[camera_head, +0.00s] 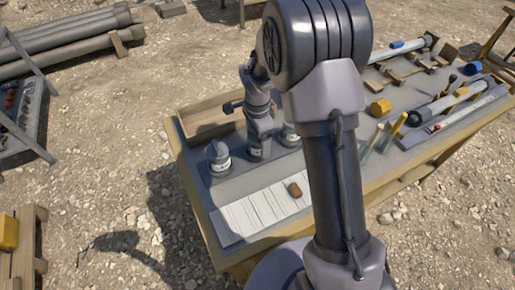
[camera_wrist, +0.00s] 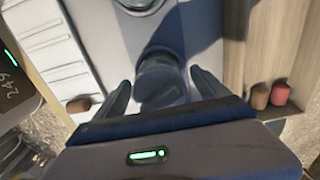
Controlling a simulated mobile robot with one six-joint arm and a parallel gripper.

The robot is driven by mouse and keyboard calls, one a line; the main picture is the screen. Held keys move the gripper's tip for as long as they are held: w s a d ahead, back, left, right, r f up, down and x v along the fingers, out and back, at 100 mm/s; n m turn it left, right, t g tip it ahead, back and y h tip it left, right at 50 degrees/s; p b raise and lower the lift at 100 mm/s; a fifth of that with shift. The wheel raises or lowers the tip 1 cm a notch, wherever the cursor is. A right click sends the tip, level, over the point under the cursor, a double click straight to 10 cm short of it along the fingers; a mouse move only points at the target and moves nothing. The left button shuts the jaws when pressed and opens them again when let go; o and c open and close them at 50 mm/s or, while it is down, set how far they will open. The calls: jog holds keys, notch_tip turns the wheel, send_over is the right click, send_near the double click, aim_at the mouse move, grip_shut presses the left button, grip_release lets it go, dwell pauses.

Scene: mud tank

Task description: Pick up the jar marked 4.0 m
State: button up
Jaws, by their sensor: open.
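Three jars with pale labels stand in a row on the grey bench top: a left jar (camera_head: 218,157), a middle jar (camera_head: 257,148) and a right jar (camera_head: 290,136) partly hidden by my arm. The label writing is too small to read, so I cannot tell which is marked 4.0 m. My gripper (camera_head: 258,122) points down over the middle jar. In the wrist view a dark, shadowed jar (camera_wrist: 160,80) is between my open fingers, with no clear grip on it. Another jar (camera_wrist: 138,4) shows at the top edge.
A white ruled sheet (camera_head: 252,213) lies in front of the jars, with a brown block (camera_head: 294,189) on it. An open wooden box (camera_head: 205,121) stands behind them. Tubes and tools (camera_head: 455,100) fill the bench's right side. A red cylinder (camera_wrist: 280,93) lies near wood.

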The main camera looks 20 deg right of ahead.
jog(key=shift+r, duration=0.15)
grip_shut()
